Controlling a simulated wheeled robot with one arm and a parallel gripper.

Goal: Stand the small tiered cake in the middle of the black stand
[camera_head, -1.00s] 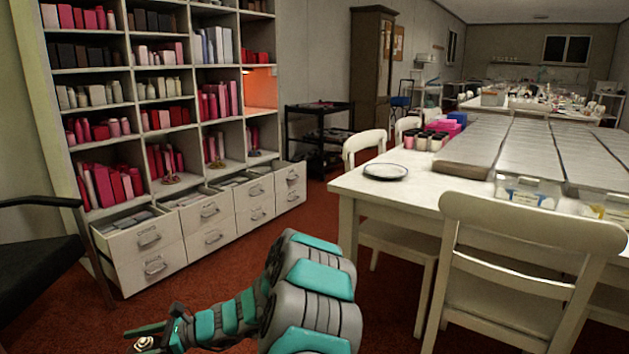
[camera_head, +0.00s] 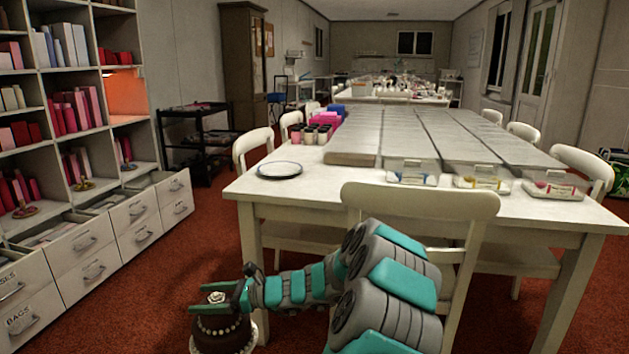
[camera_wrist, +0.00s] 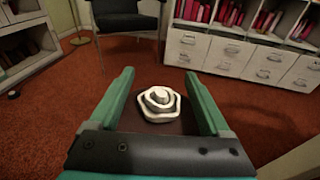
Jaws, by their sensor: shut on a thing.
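The small tiered cake (camera_head: 222,330) is dark brown with a row of pale beads and a white swirl on top. Its lower part is cut off by the frame's bottom edge in the head view. My gripper (camera_head: 217,300) is shut on the cake, near its top. In the wrist view, the white top (camera_wrist: 158,102) sits between the two green fingers of my gripper (camera_wrist: 159,76). A low round stand (camera_head: 279,170) with a dark rim and a greyish top lies near the white table's front left corner, apart from the cake.
The white table (camera_head: 228,186) has grey slabs (camera_head: 440,135), dark-lidded jars (camera_head: 310,134) and clear boxes (camera_head: 413,172). A white chair (camera_head: 420,205) stands at its front edge, beside my arm. Shelves with open drawers (camera_head: 85,240) line the left. Red carpet lies between.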

